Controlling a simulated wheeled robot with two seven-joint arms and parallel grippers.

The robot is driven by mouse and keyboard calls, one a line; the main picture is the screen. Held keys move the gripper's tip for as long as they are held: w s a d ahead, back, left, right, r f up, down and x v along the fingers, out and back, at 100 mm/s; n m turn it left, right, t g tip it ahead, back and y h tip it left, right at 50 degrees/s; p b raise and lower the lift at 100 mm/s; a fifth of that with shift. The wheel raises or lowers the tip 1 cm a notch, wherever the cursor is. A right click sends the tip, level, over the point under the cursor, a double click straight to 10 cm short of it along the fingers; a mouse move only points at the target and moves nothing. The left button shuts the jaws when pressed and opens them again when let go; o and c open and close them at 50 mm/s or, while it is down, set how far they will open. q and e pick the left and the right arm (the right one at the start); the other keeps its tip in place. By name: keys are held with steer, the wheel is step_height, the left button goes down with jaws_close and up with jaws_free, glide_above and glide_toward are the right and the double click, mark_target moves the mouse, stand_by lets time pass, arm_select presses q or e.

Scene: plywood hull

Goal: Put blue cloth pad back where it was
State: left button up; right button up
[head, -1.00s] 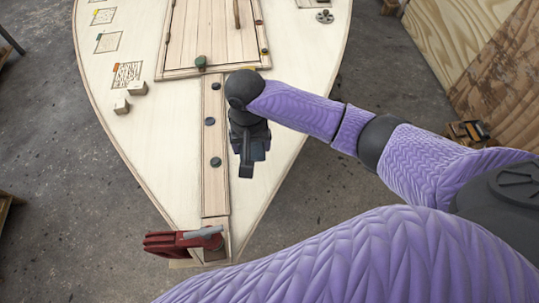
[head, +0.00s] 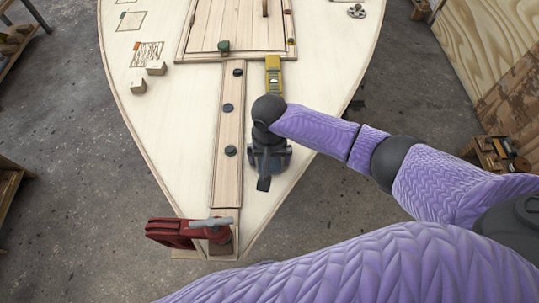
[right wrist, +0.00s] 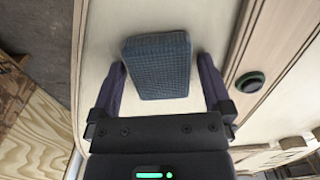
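The blue cloth pad (right wrist: 158,66) is a small textured rectangle over the pale plywood hull deck. In the right wrist view it lies between the two fingers of my right gripper (right wrist: 165,88). A gap shows at its right side; the left finger is very close to its edge. The fingers are spread and I see no grip on it. In the head view my right gripper (head: 266,175) points down over the deck, right of the wooden centre strip (head: 229,175), and mostly hides the pad. My left gripper is not in view.
A yellow level (head: 273,75) lies just beyond my right wrist. Dark round knobs (head: 230,150) sit along the centre strip. A red clamp (head: 185,232) grips the hull tip. Two wood blocks (head: 147,77) lie at left. The deck right of the gripper is clear.

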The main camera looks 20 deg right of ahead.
step_height(320, 180, up, 12)
steer(key=p, duration=0.5)
steer(key=shift+r+p, duration=0.2)
steer(key=shift+p, duration=0.1)
